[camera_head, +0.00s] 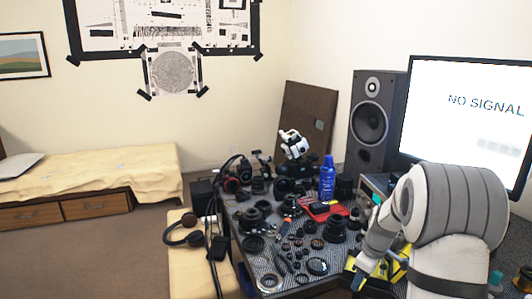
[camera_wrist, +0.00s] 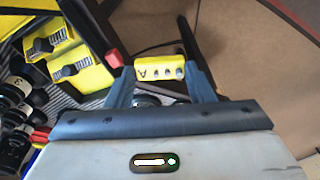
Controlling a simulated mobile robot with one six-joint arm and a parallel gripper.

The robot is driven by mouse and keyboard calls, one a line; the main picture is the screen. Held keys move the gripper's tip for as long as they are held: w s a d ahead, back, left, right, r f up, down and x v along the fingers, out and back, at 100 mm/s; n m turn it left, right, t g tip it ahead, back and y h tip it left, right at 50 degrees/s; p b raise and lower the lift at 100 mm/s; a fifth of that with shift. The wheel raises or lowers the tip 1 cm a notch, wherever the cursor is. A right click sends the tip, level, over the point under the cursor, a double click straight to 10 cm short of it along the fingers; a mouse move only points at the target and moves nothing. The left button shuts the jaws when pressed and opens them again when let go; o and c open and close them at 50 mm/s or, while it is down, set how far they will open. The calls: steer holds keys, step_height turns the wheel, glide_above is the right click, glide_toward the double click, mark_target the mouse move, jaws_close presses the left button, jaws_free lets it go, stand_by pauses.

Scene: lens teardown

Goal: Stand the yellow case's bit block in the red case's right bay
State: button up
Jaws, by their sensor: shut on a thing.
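In the head view my gripper (camera_head: 359,272) is low at the front right of the table, by the yellow case (camera_head: 394,282), partly hidden by my arm. The red case (camera_head: 320,211) lies open farther back on the table, left of my arm; its bays are too small to make out.
A blue bottle (camera_head: 327,180) stands just behind the red case. Several dark lens parts crowd the table, with a large lens (camera_head: 335,229) in front of the red case. A monitor (camera_head: 465,120) and a speaker (camera_head: 374,122) stand behind. Floor lies beyond the table's edge.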

steer(key=s+a+f+m+p, duration=0.2)
steer(key=a+f+m, duration=0.1)
steer(key=a, duration=0.3)
steer(key=s+a+f+m+h+p, duration=0.1)
steer(key=s+a+f+m+p, duration=0.1)
steer(key=a+f+m, duration=0.2)
steer(key=a+m, duration=0.2)
steer(key=shift+s+a+f+m+t+p, duration=0.15)
steer(key=shift+s+f+m+t+p, duration=0.05)
steer(key=shift+s+m+t+p, duration=0.1)
